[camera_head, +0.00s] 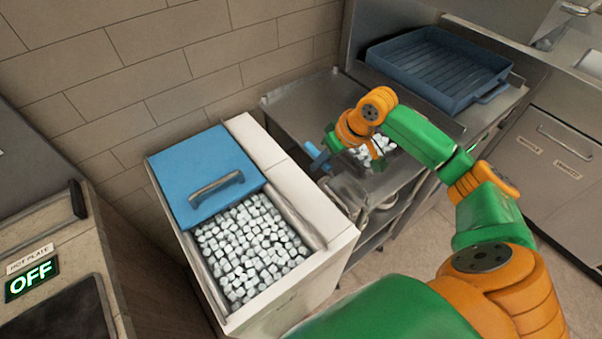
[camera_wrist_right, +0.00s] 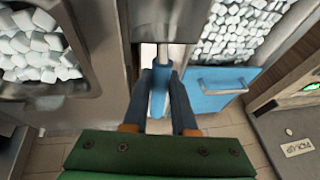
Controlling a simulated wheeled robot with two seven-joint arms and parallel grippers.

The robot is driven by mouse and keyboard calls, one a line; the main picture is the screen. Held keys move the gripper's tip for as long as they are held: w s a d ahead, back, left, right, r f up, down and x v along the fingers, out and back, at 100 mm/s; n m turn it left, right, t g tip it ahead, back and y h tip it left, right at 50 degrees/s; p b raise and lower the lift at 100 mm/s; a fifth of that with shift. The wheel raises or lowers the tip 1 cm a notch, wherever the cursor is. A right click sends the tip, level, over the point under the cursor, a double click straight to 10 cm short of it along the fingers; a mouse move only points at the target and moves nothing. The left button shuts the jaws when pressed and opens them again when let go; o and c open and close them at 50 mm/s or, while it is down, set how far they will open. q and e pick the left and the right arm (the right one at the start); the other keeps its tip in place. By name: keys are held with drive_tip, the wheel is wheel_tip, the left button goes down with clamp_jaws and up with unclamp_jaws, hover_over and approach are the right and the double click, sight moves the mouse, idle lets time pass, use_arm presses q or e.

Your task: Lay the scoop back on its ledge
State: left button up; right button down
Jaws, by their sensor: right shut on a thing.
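My right gripper (camera_head: 328,152) is shut on the blue handle (camera_wrist_right: 160,88) of the scoop, between its two dark fingers in the wrist view. The scoop's metal part (camera_wrist_right: 156,22) reaches away from the fingers, its far end cut off by the top of that view. In the head view the gripper hangs in the gap between the ice bin (camera_head: 335,236) and the steel counter (camera_head: 295,100). A pale flat ledge (camera_head: 268,150) runs along the bin's right side, left of the gripper; nothing lies on it. My left gripper is not in view.
The bin holds white ice cubes (camera_head: 250,250) beside its blue lid (camera_head: 205,168). More ice (camera_head: 362,154) lies in the counter well, partly behind my arm. A blue ridged tray (camera_head: 440,62) stands at the back right. A hot plate unit reading OFF (camera_head: 32,281) is at left.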

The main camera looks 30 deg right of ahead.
drive_tip(key=w+a+f, duration=0.1)
drive_tip(key=f, duration=0.1)
drive_tip(key=w+a+f, duration=0.1)
drive_tip(key=a+f, duration=0.1)
drive_tip(key=w+a+f, duration=0.1)
drive_tip(key=w+f, duration=0.1)
drive_tip(key=shift+a+f, duration=0.15)
drive_tip(key=shift+f, duration=0.1)
wheel_tip(320, 180, down, 3)
drive_tip(key=shift+s, duration=0.1)
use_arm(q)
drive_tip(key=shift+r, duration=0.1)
use_arm(e)
drive_tip(key=c, duration=0.7)
unclamp_jaws()
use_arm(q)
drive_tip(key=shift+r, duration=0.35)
use_arm(e)
drive_tip(key=v, duration=1.2)
